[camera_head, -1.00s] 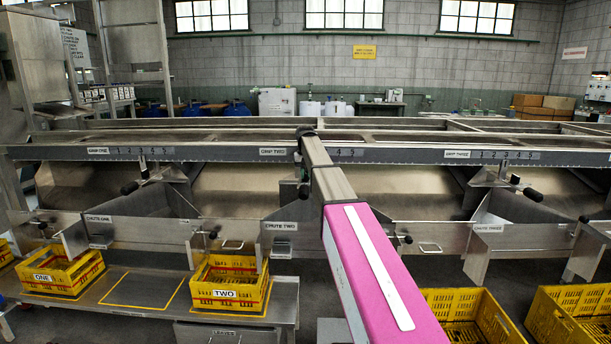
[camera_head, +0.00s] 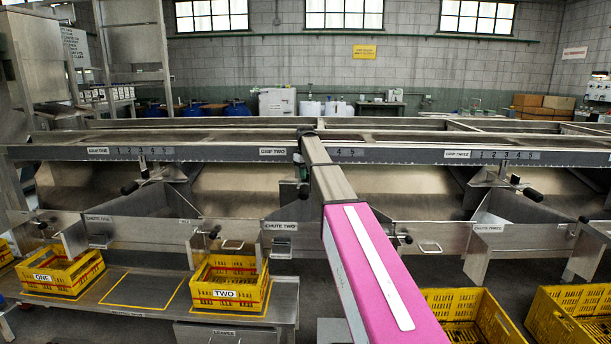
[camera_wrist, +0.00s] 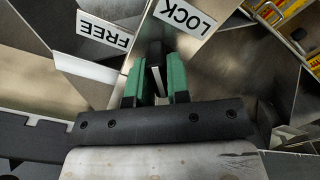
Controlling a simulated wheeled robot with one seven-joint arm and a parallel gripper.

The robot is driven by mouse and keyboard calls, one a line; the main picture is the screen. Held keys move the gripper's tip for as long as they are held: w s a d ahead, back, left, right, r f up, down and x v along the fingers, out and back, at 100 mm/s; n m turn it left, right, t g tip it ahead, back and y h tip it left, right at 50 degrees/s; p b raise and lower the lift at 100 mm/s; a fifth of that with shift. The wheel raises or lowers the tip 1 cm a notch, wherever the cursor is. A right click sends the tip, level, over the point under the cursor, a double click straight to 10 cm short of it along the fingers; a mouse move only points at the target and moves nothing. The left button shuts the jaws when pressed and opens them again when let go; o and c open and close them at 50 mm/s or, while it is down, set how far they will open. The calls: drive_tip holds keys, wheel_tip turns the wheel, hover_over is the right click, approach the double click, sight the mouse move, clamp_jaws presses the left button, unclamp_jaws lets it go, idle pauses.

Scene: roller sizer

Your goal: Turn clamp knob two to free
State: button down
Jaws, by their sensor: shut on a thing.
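In the wrist view my gripper (camera_wrist: 158,78) has its two green fingers closed around a dark, narrow part, which I take to be clamp knob two (camera_wrist: 156,50). Most of the knob is hidden between the fingers. A white FREE label (camera_wrist: 105,31) lies to the left of the fingertips and a white LOCK label (camera_wrist: 185,17) to the upper right, both upside down in this view. I cannot tell the knob's exact angle.
The long grey rail (camera_head: 400,154) crosses in front of me. Other black-handled clamps stand left (camera_head: 130,188) and right (camera_head: 532,194). Below are the CHUTE TWO plate (camera_head: 280,240), yellow crate ONE (camera_head: 62,290), yellow crate TWO (camera_head: 225,305) and more yellow crates at right.

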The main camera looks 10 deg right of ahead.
drive_tip(key=c, duration=1.1)
unclamp_jaws()
drive_tip(key=shift+r, duration=0.1)
wheel_tip(320, 180, up, 11)
drive_tip(key=shift+f, duration=0.15)
